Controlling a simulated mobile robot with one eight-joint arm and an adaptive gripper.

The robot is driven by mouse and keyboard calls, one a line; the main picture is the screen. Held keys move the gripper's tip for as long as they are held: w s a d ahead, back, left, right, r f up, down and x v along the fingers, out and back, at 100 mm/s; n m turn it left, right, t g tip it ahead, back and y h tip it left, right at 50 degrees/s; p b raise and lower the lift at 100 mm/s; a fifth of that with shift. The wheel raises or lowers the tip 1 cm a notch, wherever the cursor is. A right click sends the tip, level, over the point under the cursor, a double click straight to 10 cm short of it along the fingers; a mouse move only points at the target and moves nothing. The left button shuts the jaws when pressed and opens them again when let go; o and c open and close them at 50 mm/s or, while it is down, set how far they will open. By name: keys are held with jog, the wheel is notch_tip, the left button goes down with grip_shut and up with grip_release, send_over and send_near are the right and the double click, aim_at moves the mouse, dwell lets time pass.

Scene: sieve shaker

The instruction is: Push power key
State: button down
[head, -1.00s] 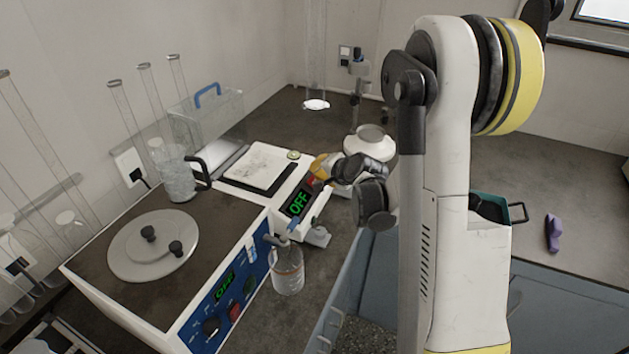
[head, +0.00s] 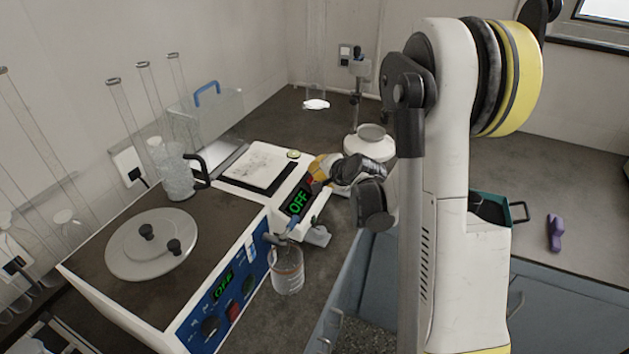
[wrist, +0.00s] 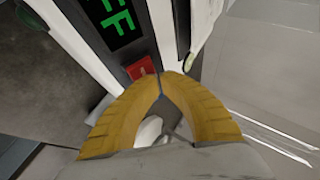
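A white balance-like device (head: 262,160) has a black panel with a green display (head: 298,201) reading OFF. A red key (wrist: 140,68) sits on that panel beside the display, and part of it shows in the head view (head: 311,182). My gripper (wrist: 160,78) has yellow fingers whose tips meet, with nothing seen between them. The tips are right beside the red key in the wrist view and partly overlap its edge. I cannot tell whether they touch it. In the head view my gripper (head: 318,170) is at the panel's far end.
A water-bath-like box (head: 85,250) with a round lid (head: 152,245) stands at left. Its blue front has another OFF display (head: 223,284) and a red switch (head: 233,311). A glass beaker (head: 287,272) stands near the device. A white jar (head: 371,140) is behind my gripper.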

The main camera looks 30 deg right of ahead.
jog(key=shift+w+f+b, duration=0.1)
jog(key=shift+f+b, duration=0.2)
dwell(0.4)
jog(key=shift+s+d+r+p, duration=0.1)
jog(key=shift+s+r+p, duration=0.1)
jog(key=shift+r, duration=0.15)
jog(key=shift+s+d+r+p, duration=0.1)
jog(key=shift+r+p, duration=0.1)
jog(key=shift+r, duration=0.15)
jog(key=shift+r, duration=0.1)
jog(key=r+p, duration=0.1)
jog(key=s+d+r+p, duration=0.1)
jog(key=r, duration=0.1)
jog(key=s+r+p, duration=0.1)
jog(key=r, duration=0.1)
jog(key=shift+d+r+p, duration=0.15)
jog(key=shift+d+p, duration=0.1)
jog(key=shift+p, duration=0.15)
dwell(2.2)
